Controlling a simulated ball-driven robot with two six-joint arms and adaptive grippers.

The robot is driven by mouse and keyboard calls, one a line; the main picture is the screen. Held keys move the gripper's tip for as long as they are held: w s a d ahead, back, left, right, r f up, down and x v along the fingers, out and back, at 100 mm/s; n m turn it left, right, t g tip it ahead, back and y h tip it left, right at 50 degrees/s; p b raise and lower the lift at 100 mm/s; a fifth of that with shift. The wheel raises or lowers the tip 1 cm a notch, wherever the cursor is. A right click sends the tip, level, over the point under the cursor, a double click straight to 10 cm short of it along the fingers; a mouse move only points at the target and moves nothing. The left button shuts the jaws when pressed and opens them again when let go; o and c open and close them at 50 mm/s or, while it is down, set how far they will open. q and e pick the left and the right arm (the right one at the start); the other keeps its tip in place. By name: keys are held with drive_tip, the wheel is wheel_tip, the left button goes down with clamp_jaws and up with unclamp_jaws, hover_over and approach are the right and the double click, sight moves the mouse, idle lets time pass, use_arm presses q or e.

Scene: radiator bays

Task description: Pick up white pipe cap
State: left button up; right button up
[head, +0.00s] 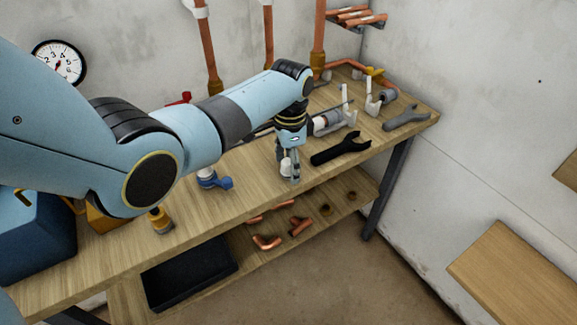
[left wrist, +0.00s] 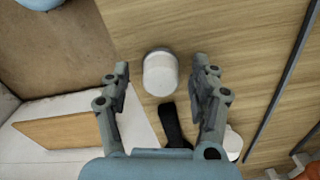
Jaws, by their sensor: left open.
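The white pipe cap (left wrist: 160,73) stands on the wooden workbench (left wrist: 115,18). In the left wrist view it lies between the two open fingers of my left gripper (left wrist: 161,75), with a gap on each side. In the head view the cap (head: 285,167) shows low beside the fingers of my left gripper (head: 290,170), which points down at the bench near its front edge. The gripper hides part of the cap there. My right gripper is in neither view.
A blue-handled valve (head: 213,180) stands left on the bench. Copper pipes (head: 208,50) rise behind. The lower shelf holds a black tray (head: 190,275) and copper fittings (head: 267,242).

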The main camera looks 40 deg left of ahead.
use_arm(q)
drive_tip(key=c, duration=1)
drive_tip(key=shift+o, duration=0.2)
wheel_tip(320, 180, up, 4)
drive_tip(key=shift+w+r, duration=0.1)
drive_tip(key=w+d+r+p, duration=0.1)
drive_tip(key=d+r+p, duration=0.4)
drive_tip(key=d+r, duration=0.6)
drive_tip(key=shift+w+d+r+p, duration=0.25)
drive_tip(key=shift+w+r+p, duration=0.05)
drive_tip(key=shift+r+p, duration=0.1)
